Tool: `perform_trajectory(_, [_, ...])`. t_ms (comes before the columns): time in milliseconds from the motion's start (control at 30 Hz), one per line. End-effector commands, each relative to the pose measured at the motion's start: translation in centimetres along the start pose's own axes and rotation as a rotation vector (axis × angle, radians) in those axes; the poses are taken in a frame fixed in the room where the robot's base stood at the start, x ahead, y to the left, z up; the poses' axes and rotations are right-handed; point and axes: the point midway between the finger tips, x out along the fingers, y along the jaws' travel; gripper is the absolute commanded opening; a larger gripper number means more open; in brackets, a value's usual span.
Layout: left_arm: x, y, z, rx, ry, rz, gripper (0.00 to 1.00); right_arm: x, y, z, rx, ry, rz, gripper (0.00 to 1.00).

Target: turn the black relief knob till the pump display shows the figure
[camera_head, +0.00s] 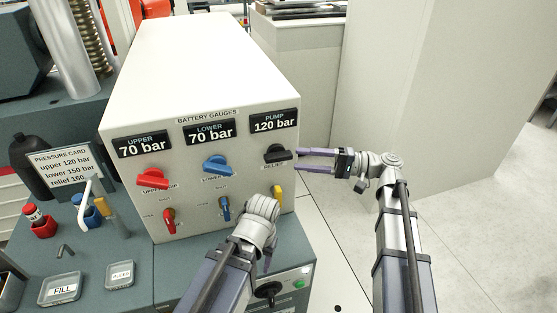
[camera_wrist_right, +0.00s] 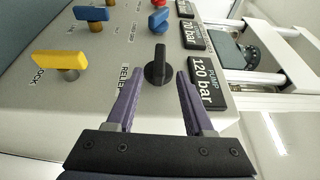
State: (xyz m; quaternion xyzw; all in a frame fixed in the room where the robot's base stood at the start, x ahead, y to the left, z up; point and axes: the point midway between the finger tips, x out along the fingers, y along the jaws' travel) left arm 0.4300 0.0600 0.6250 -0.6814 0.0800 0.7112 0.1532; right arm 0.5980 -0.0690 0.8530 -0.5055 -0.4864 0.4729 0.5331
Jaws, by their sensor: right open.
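The black relief knob (camera_head: 278,153) is on the right of the white gauge box's front, under the pump display (camera_head: 274,121), which reads 120 bar. My right gripper (camera_head: 300,154) is open and points at the knob from the right. In the right wrist view, the knob (camera_wrist_right: 157,67) shows between and slightly beyond the fingertips (camera_wrist_right: 160,76), with a gap on each side; contact is not visible. The pressure card (camera_head: 64,170) reads upper 120 bar, lower 150 bar, relief 160.
The upper display (camera_head: 143,146) and lower display (camera_head: 209,131) both read 70 bar. Red (camera_head: 152,178) and blue (camera_head: 219,165) knobs sit left of the relief knob. Red, blue and yellow (camera_head: 277,195) levers are below. Floor to the right is clear.

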Motion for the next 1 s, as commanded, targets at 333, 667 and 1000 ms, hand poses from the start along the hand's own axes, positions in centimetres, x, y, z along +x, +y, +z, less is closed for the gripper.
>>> perform_trajectory(333, [-0.2, 0.0, 0.0, 0.0, 0.0, 0.0, 0.53, 5.2, 0.0, 0.1, 0.0, -0.003, 0.002, 0.53])
perform_trajectory(667, [-0.3, 0.0, 0.0, 0.0, 0.0, 0.0, 0.53, 7.3, 0.1, 0.1, 0.0, -0.002, 0.002, 0.53])
perform_trajectory(1000, [-0.3, 0.0, 0.0, 0.0, 0.0, 0.0, 0.53, 7.3, 0.1, 0.0, 0.0, -0.001, 0.002, 0.39])
